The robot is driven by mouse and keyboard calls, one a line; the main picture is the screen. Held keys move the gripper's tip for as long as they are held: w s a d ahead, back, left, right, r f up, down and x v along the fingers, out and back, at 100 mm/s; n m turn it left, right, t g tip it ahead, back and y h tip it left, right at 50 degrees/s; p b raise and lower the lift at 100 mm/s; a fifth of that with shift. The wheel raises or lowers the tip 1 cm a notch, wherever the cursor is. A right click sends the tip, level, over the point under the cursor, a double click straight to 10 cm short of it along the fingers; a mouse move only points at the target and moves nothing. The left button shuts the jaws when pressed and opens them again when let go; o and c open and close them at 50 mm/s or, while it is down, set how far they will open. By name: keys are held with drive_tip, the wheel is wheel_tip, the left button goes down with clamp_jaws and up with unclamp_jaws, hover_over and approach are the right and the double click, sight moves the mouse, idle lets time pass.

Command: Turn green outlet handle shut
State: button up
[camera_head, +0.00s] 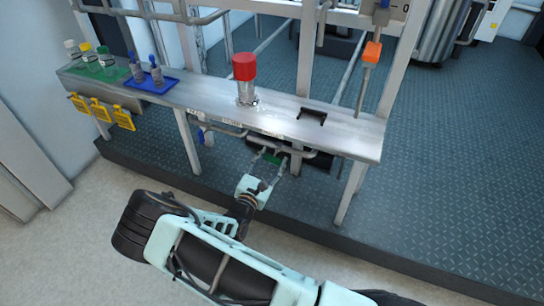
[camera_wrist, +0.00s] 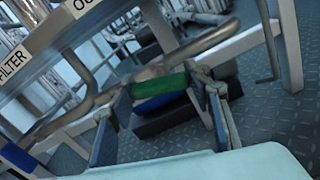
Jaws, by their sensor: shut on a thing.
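The green outlet handle (camera_head: 271,158) sits on the piping under the front edge of the metal bench. In the wrist view the green handle (camera_wrist: 160,85) lies between my two fingers, roughly level, with a blue part (camera_wrist: 160,103) just below it. My gripper (camera_head: 270,164) reaches up under the bench from the front, and its fingers are closed on the handle from both sides. The wrist view shows the gripper (camera_wrist: 165,95) with one finger at each end of the handle. The valve body behind the handle is partly hidden.
The metal bench (camera_head: 345,135) runs just above my gripper, with pipes (camera_wrist: 75,70) close by. A blue handle (camera_head: 201,136) is to the left. A red-capped cylinder (camera_head: 245,80) and a blue tray (camera_head: 152,84) stand on the bench. A bench leg (camera_head: 350,193) is to the right.

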drive_tip(key=m+p, duration=0.2)
drive_tip(key=m, duration=0.1)
drive_tip(key=shift+r+m, duration=0.15)
drive_tip(key=shift+m, duration=0.25)
drive_tip(key=m+p, duration=0.1)
drive_tip(key=m, duration=0.2)
drive_tip(key=shift+p, duration=0.4)
drive_tip(key=m+p, duration=0.1)
drive_tip(key=m, duration=0.3)
drive_tip(key=shift+m+p, duration=0.9)
drive_tip(key=shift+m, duration=1.1)
drive_tip(key=o, duration=1.2)
drive_tip(key=shift+s, duration=0.1)
drive_tip(key=v, duration=1.2)
